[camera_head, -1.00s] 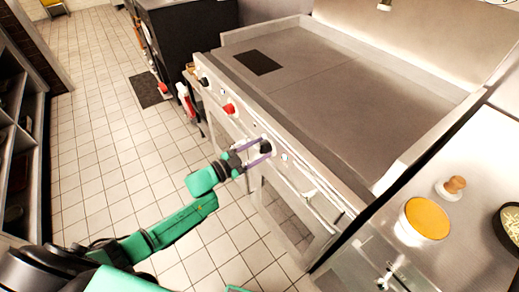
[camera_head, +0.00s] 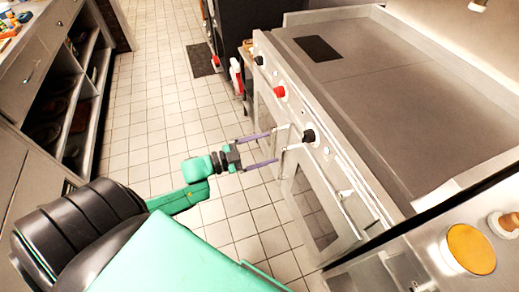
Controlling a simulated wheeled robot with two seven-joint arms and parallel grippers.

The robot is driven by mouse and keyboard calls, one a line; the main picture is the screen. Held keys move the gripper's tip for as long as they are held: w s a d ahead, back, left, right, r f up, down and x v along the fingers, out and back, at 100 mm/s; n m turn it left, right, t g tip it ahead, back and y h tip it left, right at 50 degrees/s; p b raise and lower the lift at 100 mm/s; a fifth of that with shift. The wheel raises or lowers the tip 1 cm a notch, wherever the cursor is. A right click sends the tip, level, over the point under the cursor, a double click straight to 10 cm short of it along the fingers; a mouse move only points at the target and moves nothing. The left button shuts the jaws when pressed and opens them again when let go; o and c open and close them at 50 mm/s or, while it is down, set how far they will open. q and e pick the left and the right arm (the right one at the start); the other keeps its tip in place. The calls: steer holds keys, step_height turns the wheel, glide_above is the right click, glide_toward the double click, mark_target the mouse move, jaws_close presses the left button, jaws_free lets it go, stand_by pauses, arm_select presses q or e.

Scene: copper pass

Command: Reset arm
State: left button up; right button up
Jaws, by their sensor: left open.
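My left arm, green with black joints, comes in from the lower left. My left gripper (camera_head: 268,147) is open, with its two purple-grey fingers apart and nothing visible between them. Its fingertips point at the stove front, just left of a black knob (camera_head: 308,136). They look apart from the knob. My right gripper is not in view.
The steel stove (camera_head: 390,90) with a flat griddle top fills the right side. A red knob (camera_head: 278,92) and another black knob (camera_head: 260,60) sit on its front. A counter with a yellow-topped container (camera_head: 471,249) is at lower right. Shelves (camera_head: 80,100) stand left. The tiled floor (camera_head: 150,110) between is clear.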

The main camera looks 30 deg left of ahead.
arm_select(q)
steer(key=shift+v, duration=1)
steer(key=shift+f, duration=0.1)
steer(key=s+a+f+n+g+y, duration=0.1)
steer(key=s+a+f+n+y, duration=0.25)
steer(key=f, duration=0.55)
steer(key=s+a+f+n+g+y, duration=0.1)
steer(key=s+a+f+n+y, duration=0.2)
steer(key=f, duration=0.6)
steer(key=s+a+f+n+g+y, duration=0.15)
steer(key=a+f+y, duration=0.25)
steer(key=f, duration=0.4)
steer(key=s+d+f+n+g, duration=0.1)
steer(key=s+d+f+g, duration=0.1)
steer(key=s+f, duration=0.3)
steer(key=s+d+f+n+g, duration=0.1)
steer(key=s+d+f+g, duration=0.2)
steer(key=s, duration=0.7)
steer(key=s+d+f+n+g+y, duration=0.1)
steer(key=s+f+g, duration=0.3)
steer(key=s+f, duration=0.4)
steer(key=shift+s+d, duration=0.35)
steer(key=shift+d, duration=0.45)
steer(key=shift+c, duration=0.2)
